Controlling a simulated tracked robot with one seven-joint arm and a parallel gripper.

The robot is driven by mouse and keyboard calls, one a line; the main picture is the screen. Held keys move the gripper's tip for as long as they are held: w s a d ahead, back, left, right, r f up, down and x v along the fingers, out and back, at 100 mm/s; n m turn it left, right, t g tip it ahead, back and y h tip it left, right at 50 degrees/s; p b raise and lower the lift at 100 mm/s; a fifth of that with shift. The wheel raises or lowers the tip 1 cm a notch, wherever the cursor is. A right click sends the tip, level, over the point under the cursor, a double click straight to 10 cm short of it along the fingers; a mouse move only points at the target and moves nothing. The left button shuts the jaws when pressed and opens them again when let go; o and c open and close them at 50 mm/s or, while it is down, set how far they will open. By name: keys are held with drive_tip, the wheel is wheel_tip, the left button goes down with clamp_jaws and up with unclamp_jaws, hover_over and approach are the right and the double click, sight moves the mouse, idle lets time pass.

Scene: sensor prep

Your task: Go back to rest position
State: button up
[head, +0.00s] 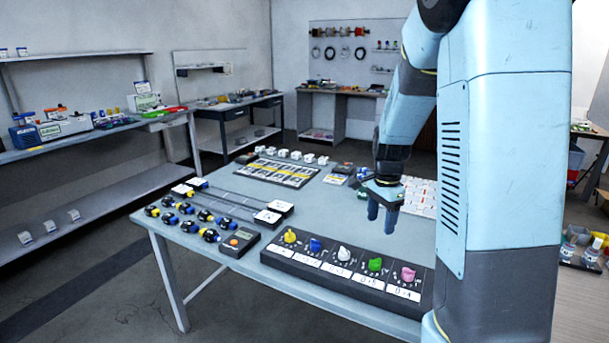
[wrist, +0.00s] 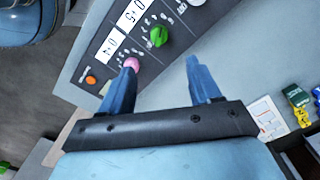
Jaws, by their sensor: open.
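My gripper (head: 381,212) hangs over the right part of the table (head: 225,183), fingers pointing down. In the wrist view its two blue fingers (wrist: 161,85) are apart with nothing held between them. Below it is a dark panel (head: 340,270) with a row of coloured knobs: yellow (head: 290,236), blue (head: 315,244), white (head: 344,253), green (head: 375,264) and pink (head: 408,273). In the wrist view the pink knob (wrist: 131,64) shows beside the left fingertip, and the green knob (wrist: 158,36) lies beyond. I cannot tell whether the finger touches the pink knob.
Blue-and-black sensors (head: 209,235) and a small dark meter (head: 239,241) stand at the table's left front. A dark tray of parts (head: 277,172) and white blocks (head: 296,156) lie at the back. A white grid (head: 420,196) is at right. The table's middle is clear.

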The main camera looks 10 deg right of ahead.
drive_tip(key=s+a+r+n+t, duration=0.2)
drive_tip(key=s+a+r+n, duration=0.1)
drive_tip(key=s+r+n, duration=0.4)
drive_tip(key=s+a+r+n+t, duration=0.3)
drive_tip(key=s+r+n, duration=0.4)
drive_tip(key=s, duration=0.8)
drive_tip(key=shift+s+a+r+n+t, duration=0.3)
drive_tip(key=shift+a+r, duration=0.25)
drive_tip(key=shift+r, duration=1.35)
